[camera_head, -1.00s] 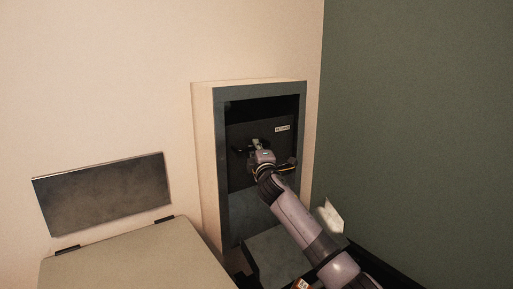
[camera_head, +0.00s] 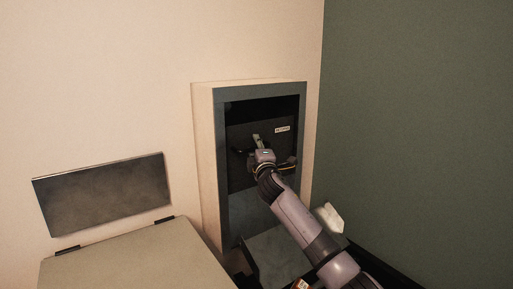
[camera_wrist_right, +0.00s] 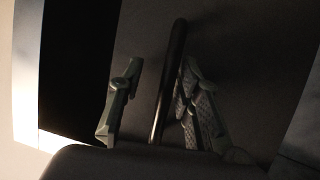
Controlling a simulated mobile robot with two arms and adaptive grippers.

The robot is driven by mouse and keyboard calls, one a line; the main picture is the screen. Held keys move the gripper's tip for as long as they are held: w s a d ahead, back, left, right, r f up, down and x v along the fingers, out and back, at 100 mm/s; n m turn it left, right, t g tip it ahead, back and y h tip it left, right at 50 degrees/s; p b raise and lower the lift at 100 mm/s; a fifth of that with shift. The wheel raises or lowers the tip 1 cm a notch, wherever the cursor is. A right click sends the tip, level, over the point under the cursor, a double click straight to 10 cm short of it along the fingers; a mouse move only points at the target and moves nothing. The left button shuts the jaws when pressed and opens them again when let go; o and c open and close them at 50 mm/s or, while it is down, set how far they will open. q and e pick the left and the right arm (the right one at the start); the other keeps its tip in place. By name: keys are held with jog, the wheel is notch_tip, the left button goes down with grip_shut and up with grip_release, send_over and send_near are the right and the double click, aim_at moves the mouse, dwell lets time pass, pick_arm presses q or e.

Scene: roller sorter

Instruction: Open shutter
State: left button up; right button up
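The shutter (camera_head: 286,143) is a dark panel with a small white label, set inside a grey-framed wall cabinet. Its lower edge is above the cabinet's lower part. A thin dark bar handle (camera_wrist_right: 168,85) stands out from the panel in the right wrist view. My right gripper (camera_wrist_right: 160,72) is open, with one finger on each side of the bar. The right finger is close to the bar; I cannot tell if it touches. In the head view my right gripper (camera_head: 259,145) is in front of the shutter and hides most of the handle. My left gripper is not in view.
The cabinet frame (camera_head: 218,175) surrounds the opening closely. A green wall (camera_head: 420,120) stands to the right. A beige box (camera_head: 135,260) is at the lower left, below a dark metal plate (camera_head: 103,195) on the wall.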

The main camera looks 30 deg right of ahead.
jog(key=v, duration=1.2)
dwell(0.5)
